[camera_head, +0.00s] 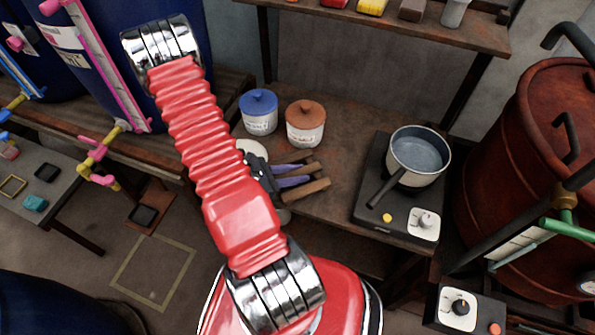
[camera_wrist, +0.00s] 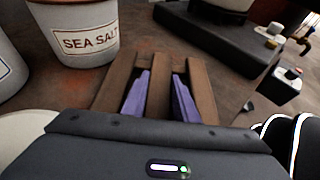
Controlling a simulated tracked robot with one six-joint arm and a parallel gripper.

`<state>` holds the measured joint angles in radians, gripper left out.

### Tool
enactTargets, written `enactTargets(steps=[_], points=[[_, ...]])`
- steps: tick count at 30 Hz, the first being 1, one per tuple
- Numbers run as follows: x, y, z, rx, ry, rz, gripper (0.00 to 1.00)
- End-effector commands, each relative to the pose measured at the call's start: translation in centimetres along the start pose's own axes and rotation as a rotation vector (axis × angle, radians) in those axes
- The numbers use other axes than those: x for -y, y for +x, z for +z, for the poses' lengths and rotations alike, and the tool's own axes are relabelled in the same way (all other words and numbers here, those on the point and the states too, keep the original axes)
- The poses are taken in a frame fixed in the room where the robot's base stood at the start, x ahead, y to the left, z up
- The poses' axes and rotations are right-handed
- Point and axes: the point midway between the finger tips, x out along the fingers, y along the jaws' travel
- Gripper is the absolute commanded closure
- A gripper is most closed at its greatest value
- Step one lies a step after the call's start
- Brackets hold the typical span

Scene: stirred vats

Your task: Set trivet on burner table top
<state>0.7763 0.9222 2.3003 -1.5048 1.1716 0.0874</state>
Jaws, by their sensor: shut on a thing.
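The trivet (camera_head: 312,187) is a set of brown wooden bars at the left-middle of the burner table top (camera_head: 345,125). My gripper (camera_head: 298,176) reaches it from the left, with purple fingers. In the wrist view the trivet (camera_wrist: 204,95) shows three bars running away from me. The purple fingers (camera_wrist: 160,90) of my gripper lie in the gaps on either side of the middle bar and are shut on it. The trivet is low at the table top; I cannot tell whether it touches it.
A blue-lidded jar (camera_head: 259,112) and a brown-lidded sea salt jar (camera_head: 305,124) stand behind the trivet. A black burner (camera_head: 372,200) bearing a grey saucepan (camera_head: 419,155) is to the right. A shelf (camera_head: 400,30) hangs above. Bare table lies between jars and burner.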

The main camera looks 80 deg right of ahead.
Motion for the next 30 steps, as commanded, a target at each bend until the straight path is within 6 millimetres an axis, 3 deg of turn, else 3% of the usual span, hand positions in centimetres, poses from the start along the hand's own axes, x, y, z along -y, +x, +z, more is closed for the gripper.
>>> enactTargets(steps=[9,20,30], points=[[0.0,0.0,-0.1,0.000,0.000,0.000,0.55],[0.0,-0.1,0.2,0.000,0.000,0.000,0.55],[-0.1,-3.6,0.1,0.000,0.000,0.003,0.55]])
